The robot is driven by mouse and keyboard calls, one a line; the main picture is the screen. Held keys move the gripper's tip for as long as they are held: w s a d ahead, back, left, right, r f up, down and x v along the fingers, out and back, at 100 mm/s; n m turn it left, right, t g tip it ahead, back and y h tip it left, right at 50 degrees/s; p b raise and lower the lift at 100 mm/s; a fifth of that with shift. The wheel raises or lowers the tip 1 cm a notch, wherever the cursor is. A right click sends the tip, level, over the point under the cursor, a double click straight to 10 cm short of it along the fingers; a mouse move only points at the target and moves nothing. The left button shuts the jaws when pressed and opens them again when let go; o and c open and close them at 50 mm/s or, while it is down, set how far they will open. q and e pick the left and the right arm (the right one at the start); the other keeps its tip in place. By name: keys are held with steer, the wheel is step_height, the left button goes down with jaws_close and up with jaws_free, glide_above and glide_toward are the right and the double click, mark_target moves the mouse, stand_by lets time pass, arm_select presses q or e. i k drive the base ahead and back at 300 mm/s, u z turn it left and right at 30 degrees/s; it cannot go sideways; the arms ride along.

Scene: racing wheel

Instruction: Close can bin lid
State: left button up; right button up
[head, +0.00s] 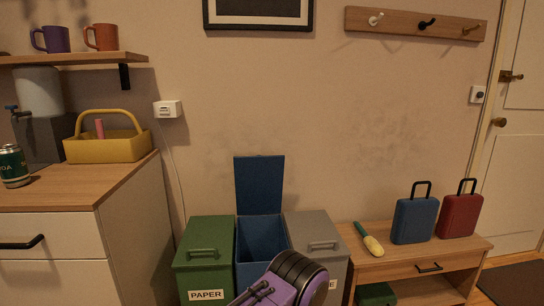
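The blue bin (258,240) stands between the green and grey bins, low in the middle of the head view. Its blue lid (259,184) stands upright at the back, wide open, and the opening faces up. A purple and black part of my own arm covers the lower front of the blue bin, so any label there is hidden. I cannot tell which arm it is, and no gripper fingers can be made out.
The green bin (205,255) labelled PAPER and the grey bin (318,250) flank the blue one, both lids shut. A wooden bench (440,252) with small cases stands at right. A cabinet (140,225) stands at left. A wall shelf (80,58) hangs upper left.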

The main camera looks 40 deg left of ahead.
mark_target(260, 179)
steer(key=z, duration=0.05)
steer(key=i, duration=1.6)
steer(key=u, duration=2)
